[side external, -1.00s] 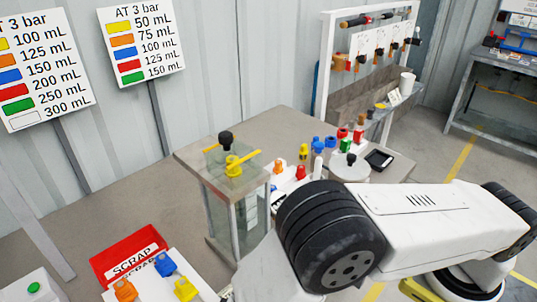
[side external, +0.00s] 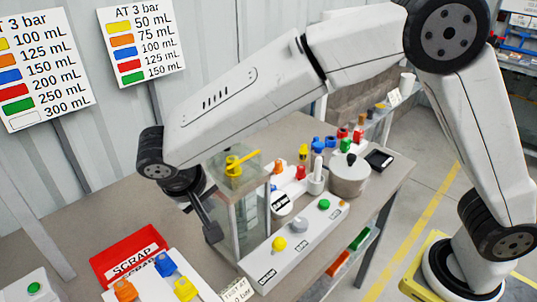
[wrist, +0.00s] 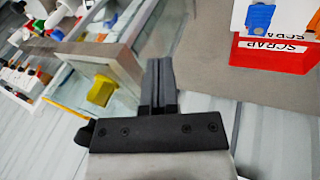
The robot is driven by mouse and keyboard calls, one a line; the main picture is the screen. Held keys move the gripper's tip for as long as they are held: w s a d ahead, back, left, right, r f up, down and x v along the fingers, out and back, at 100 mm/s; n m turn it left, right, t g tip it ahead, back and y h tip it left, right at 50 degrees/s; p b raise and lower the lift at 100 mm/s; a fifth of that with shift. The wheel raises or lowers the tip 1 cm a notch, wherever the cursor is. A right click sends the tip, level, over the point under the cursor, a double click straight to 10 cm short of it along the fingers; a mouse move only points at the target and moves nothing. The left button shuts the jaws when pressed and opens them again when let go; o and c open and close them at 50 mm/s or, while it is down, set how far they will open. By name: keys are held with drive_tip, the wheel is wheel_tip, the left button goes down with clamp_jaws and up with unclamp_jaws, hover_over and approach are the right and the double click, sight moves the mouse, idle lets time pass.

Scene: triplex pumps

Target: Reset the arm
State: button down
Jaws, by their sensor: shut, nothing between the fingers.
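My gripper (side external: 214,232) hangs pointing down over the table, just left of a clear-walled box with a yellow handle (side external: 240,163) on top. Its two dark fingers are together with nothing between them, as the wrist view also shows (wrist: 158,78). My arm arches from its base at the right across the scene and hides the black knob area above the box. Whether the gripper touches the box cannot be told. The yellow handle also shows in the wrist view (wrist: 101,91), left of the fingers.
A red scrap bin (side external: 108,262) and a white tray with blue, orange and yellow parts stand at the front left. A white button panel (side external: 300,240), colored parts and a round metal pot (side external: 349,178) stand right of the box. Bare table lies left of the gripper.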

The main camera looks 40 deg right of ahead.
drive_tip(key=w+d+r+t+y, duration=0.1)
drive_tip(key=w+d+r, duration=0.1)
drive_tip(key=r, duration=0.3)
drive_tip(key=w+d+r+m+t+y, duration=0.1)
drive_tip(key=d+r+y, duration=0.1)
drive_tip(key=d+r, duration=0.2)
drive_tip(key=w+d+r+m+t+y, duration=0.1)
drive_tip(key=w+d+r+t+y, duration=0.1)
drive_tip(key=r, duration=0.3)
drive_tip(key=shift+w+d+r, duration=0.2)
drive_tip(key=shift+d, duration=0.2)
drive_tip(key=shift+w+d+r, duration=0.15)
drive_tip(key=shift+d+r, duration=0.05)
drive_tip(key=shift+d, duration=0.2)
drive_tip(key=shift+n, duration=0.4)
drive_tip(key=d+f, duration=0.1)
drive_tip(key=s+d+f, duration=0.1)
drive_tip(key=d+f, duration=0.1)
drive_tip(key=d, duration=0.1)
drive_tip(key=shift+s+f, duration=0.2)
drive_tip(key=shift+s, duration=0.15)
drive_tip(key=s+d+f+n+g, duration=0.1)
drive_tip(key=s+d+f, duration=0.4)
drive_tip(key=s+f, duration=0.3)
drive_tip(key=s+d+f+n+g, duration=0.1)
drive_tip(key=s+d+f+g, duration=0.1)
drive_tip(key=s+d+f, duration=0.3)
drive_tip(key=s+f, duration=0.3)
drive_tip(key=f, duration=0.1)
drive_tip(key=shift+n, duration=0.4)
